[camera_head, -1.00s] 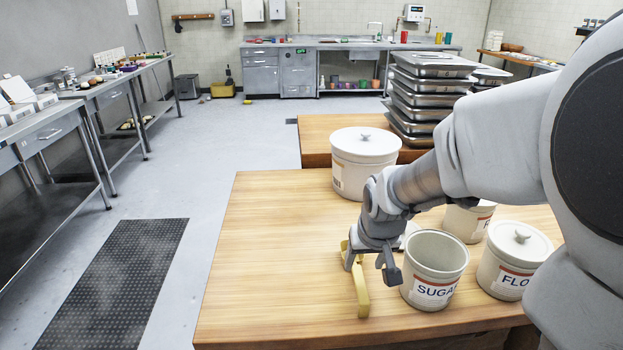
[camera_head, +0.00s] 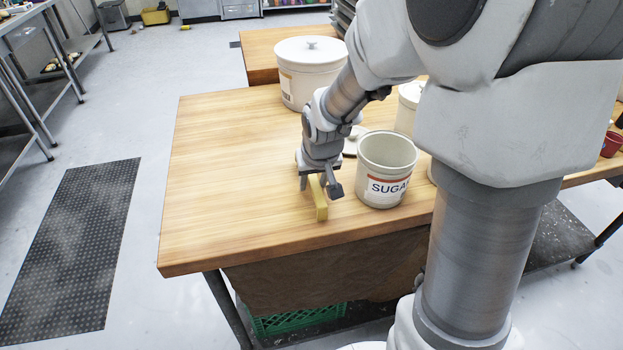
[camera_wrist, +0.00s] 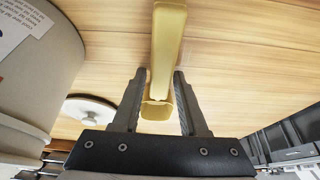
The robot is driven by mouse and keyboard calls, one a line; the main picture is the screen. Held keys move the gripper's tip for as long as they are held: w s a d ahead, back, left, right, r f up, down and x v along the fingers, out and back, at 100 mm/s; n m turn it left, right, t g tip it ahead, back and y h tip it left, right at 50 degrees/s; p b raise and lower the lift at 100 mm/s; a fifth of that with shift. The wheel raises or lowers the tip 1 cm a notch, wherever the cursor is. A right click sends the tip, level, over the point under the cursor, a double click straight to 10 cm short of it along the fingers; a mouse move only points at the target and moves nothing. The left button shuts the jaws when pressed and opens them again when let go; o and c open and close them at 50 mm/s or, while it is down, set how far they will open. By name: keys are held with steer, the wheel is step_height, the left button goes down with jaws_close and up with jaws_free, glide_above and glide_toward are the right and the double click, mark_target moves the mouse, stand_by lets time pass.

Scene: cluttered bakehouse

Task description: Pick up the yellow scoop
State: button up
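The yellow scoop (camera_head: 319,200) lies on the wooden table near its front edge, left of the open sugar canister (camera_head: 384,176). My gripper (camera_head: 320,185) is low over the table with one finger on each side of the scoop. In the wrist view the scoop (camera_wrist: 168,48) runs from the top of the picture down between the two fingertips (camera_wrist: 160,85). The fingers are spread, with a gap showing beside the right finger in the head view. Part of the scoop is hidden under my gripper.
The sugar canister stands close to the right of my gripper, with a white lid (camera_head: 352,141) behind it. A large lidded canister (camera_head: 310,72) stands farther back. The left part of the table (camera_head: 220,180) is clear.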

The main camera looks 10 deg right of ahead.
jaws_close()
